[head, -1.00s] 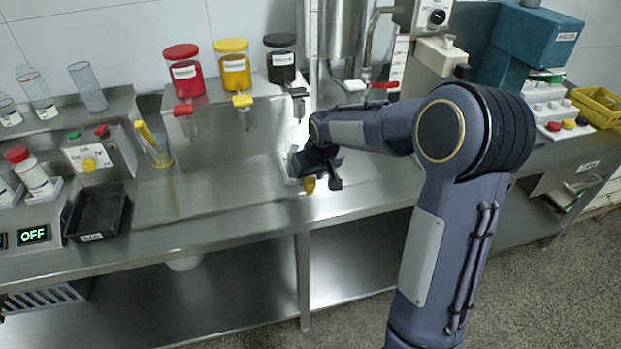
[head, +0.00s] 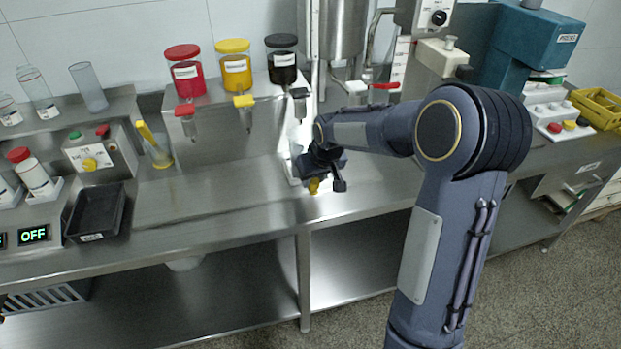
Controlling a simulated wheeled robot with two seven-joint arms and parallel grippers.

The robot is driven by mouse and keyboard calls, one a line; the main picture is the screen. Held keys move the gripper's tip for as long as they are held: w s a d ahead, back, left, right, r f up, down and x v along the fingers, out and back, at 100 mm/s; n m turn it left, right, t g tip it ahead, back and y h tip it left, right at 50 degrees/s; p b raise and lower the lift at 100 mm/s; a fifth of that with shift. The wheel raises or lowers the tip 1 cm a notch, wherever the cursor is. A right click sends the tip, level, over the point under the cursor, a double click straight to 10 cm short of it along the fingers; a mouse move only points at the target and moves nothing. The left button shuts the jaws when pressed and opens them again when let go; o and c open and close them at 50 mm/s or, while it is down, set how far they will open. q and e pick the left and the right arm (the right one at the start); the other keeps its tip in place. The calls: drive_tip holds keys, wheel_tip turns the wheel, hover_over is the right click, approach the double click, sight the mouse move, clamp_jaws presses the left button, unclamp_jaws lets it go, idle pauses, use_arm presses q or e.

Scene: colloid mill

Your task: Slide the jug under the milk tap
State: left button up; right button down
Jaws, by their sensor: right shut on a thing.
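My right gripper (head: 325,172) is low over the steel counter, below the black-lidded jar and its tap. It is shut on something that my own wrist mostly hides. A pale, clear vessel (head: 297,137), seemingly the jug, shows only in part just behind the gripper. A small yellow piece (head: 313,186) shows below the gripper; I cannot tell what it belongs to. A red-handled tap (head: 384,86) is behind my forearm, beside the steel tank. I cannot read which tap is the milk tap. My left gripper is not in view.
Red (head: 186,73), yellow (head: 234,68) and black (head: 282,60) jars stand on a raised shelf with taps hanging below. A black tray (head: 96,211) lies at left. The counter (head: 215,195) between tray and gripper is clear. A teal machine (head: 530,42) stands at right.

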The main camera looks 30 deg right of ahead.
drive_tip(key=s+d, duration=0.1)
drive_tip(key=d, duration=0.3)
drive_tip(key=s+d+b, duration=0.1)
drive_tip(key=d, duration=0.3)
drive_tip(key=s+d, duration=0.1)
drive_tip(key=d, duration=0.4)
drive_tip(key=shift+s, duration=0.1)
drive_tip(key=shift+d, duration=0.1)
drive_tip(key=c, duration=1.3)
unclamp_jaws()
drive_tip(key=shift+d, duration=0.1)
drive_tip(key=shift+c, duration=0.2)
drive_tip(key=v, duration=0.8)
drive_tip(key=shift+f, duration=0.1)
